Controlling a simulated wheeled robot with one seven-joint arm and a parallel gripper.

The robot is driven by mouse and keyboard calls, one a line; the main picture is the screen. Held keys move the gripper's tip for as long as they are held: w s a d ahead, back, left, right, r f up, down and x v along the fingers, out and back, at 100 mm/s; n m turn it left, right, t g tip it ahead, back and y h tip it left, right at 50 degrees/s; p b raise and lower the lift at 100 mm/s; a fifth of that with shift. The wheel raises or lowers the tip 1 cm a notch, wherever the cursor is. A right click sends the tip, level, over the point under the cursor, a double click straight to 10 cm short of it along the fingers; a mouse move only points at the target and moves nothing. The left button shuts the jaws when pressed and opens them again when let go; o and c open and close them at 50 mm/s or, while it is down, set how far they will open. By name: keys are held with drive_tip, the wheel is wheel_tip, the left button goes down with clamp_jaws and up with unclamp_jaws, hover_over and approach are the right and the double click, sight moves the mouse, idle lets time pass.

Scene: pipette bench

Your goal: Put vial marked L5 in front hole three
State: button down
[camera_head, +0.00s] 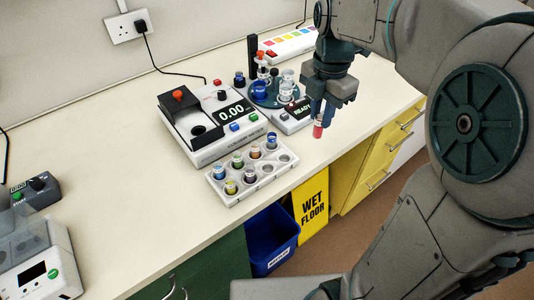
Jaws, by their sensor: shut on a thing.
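My gripper (322,111) hangs over the bench near its front edge, right of the rack. It is shut on a vial (318,129) with a red lower part, held roughly upright. Any mark on that vial is too small to read. The white rack (218,174) stands on the bench to the left, apart from the held vial. Several coloured vials stand in its rear row and in the left part of its front row. Two front-row holes at the right end look empty.
Behind the rack stands a white weighing device (200,153) reading 0.00. A small device reading READY (293,118) and a round carrier with vials (262,98) stand behind my gripper. A blue bin (272,240) and yellow WET FLOOR sign (312,208) are below the front edge.

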drive_tip(key=a+f, duration=0.3)
drive_tip(key=a, duration=0.1)
drive_tip(key=s+a+f+p, duration=0.1)
drive_tip(key=a+f, duration=0.2)
drive_tip(key=f, duration=0.1)
drive_tip(key=a+f, duration=0.3)
drive_tip(key=a, duration=0.1)
drive_tip(key=shift+s+a+f, duration=0.15)
drive_tip(key=shift+a+f, duration=0.15)
drive_tip(key=shift+f, duration=0.15)
drive_tip(key=shift+f, duration=0.35)
drive_tip(key=c, duration=1.3)
unclamp_jaws()
drive_tip(key=shift+o, duration=0.2)
drive_tip(key=shift+r, duration=0.1)
